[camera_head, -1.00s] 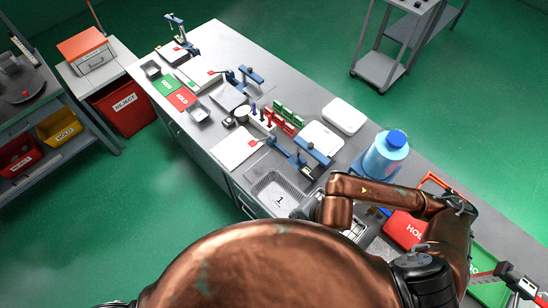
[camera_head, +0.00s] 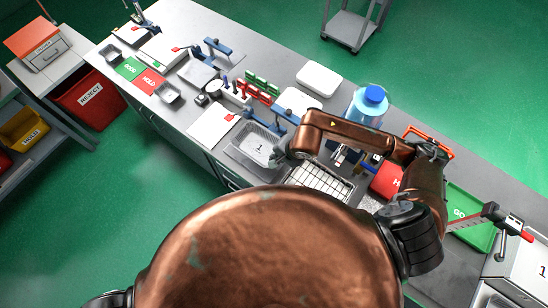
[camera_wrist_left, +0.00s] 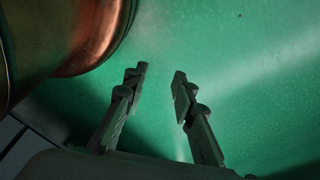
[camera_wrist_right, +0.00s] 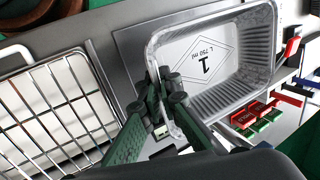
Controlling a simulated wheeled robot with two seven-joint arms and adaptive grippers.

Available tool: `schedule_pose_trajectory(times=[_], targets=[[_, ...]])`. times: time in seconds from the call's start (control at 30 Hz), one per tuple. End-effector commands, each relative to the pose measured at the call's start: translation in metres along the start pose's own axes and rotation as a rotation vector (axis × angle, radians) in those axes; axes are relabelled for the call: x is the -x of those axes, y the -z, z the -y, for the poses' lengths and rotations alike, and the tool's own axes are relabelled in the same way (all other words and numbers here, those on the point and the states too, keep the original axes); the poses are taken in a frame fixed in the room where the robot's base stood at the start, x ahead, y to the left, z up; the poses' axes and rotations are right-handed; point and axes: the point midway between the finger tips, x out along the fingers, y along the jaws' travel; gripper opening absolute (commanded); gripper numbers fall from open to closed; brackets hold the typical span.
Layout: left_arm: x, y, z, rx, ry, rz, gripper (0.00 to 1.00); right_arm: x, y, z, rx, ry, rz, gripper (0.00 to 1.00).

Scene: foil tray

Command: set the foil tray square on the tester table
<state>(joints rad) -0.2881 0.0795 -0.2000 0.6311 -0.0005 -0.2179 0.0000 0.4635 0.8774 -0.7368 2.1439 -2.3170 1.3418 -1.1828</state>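The silvery foil tray (camera_head: 252,138) lies open side up on the bench, on a flat grey plate (camera_head: 234,153) that shows around its edge. In the right wrist view the foil tray (camera_wrist_right: 232,92) has a "1 L 750 ml" diamond mark on its floor. My right gripper (camera_head: 281,157) is at the tray's near-right wall. In its wrist view my right gripper (camera_wrist_right: 163,88) has its fingertips close together on the tray's rim. My left gripper (camera_wrist_left: 160,78) is open and empty above green floor, outside the head view. I cannot tell which surface is the tester table.
A wire rack (camera_head: 322,181) lies right of the tray. Blue clamps (camera_head: 284,123) and a white sheet (camera_head: 211,125) are close behind and left of the tray.

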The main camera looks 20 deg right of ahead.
Motion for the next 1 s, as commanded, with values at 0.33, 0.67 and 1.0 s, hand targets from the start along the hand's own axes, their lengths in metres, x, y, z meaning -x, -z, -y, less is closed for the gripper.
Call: schedule_pose_trajectory(times=[0.33,0.67,1.0], targets=[[0.007,-0.024,-0.002,0.005,-0.001,0.032,0.25,-0.035,0.018,0.004,-0.001,-0.001,0.001,0.0],[0.017,-0.02,-0.001,0.004,-0.001,0.029,0.25,-0.062,0.018,-0.008,0.001,0.001,0.0,0.0],[0.013,-0.012,0.0,0.003,0.0,0.017,0.25,-0.064,0.018,-0.009,0.001,0.001,-0.001,0.05]])
